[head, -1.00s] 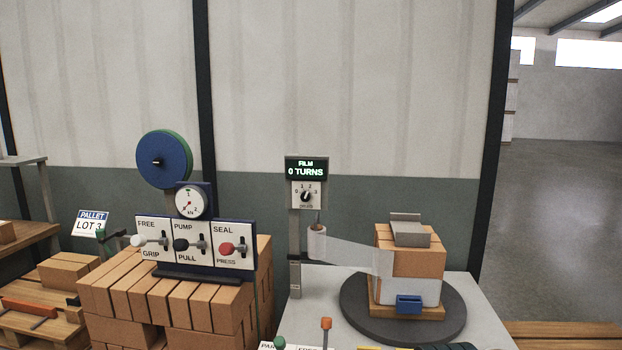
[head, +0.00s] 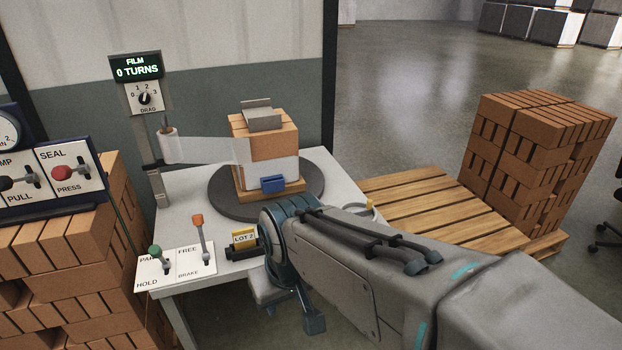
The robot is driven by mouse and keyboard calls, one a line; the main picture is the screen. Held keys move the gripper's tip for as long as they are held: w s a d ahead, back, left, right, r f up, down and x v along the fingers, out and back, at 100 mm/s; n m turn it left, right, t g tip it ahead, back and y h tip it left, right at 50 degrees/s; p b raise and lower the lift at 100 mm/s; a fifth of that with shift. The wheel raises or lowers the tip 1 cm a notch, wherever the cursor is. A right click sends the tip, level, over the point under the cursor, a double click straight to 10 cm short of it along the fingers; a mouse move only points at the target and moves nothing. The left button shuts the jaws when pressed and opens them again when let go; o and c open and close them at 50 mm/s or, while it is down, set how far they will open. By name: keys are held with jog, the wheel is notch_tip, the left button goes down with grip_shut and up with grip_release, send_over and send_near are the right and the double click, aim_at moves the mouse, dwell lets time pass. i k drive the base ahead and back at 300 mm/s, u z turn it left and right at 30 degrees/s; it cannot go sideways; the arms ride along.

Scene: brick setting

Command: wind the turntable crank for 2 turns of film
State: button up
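The turntable (head: 222,196) is a dark round disc on a light grey table (head: 190,188). A small stack of bricks (head: 273,146), partly wrapped in pale film, stands on it with a blue clip (head: 272,184) at its front. Film (head: 210,150) stretches from the stack to a roll (head: 169,146) on a post. The display (head: 136,68) reads "FILM 0 TURNS". My arm reaches in from the right, and my gripper (head: 291,308) is low at the table's front edge, largely hidden by the wrist. I cannot make out the crank.
A panel (head: 175,265) with a green-knobbed lever and an orange-knobbed lever is at the table's front left. A black block with a "LOT 2" tag (head: 243,236) sits beside my wrist. Bricks and a lever panel stand left. A wooden pallet (head: 418,205) and tall brick stack (head: 540,150) are right.

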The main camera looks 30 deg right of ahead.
aim_at(363, 209)
jog(key=z, duration=0.5)
jog(key=k, duration=0.6)
jog(key=z, duration=0.9)
jog(key=i, duration=1.35)
jog(key=u, duration=1.15)
jog(key=i, duration=0.4)
jog(key=u, duration=0.4)
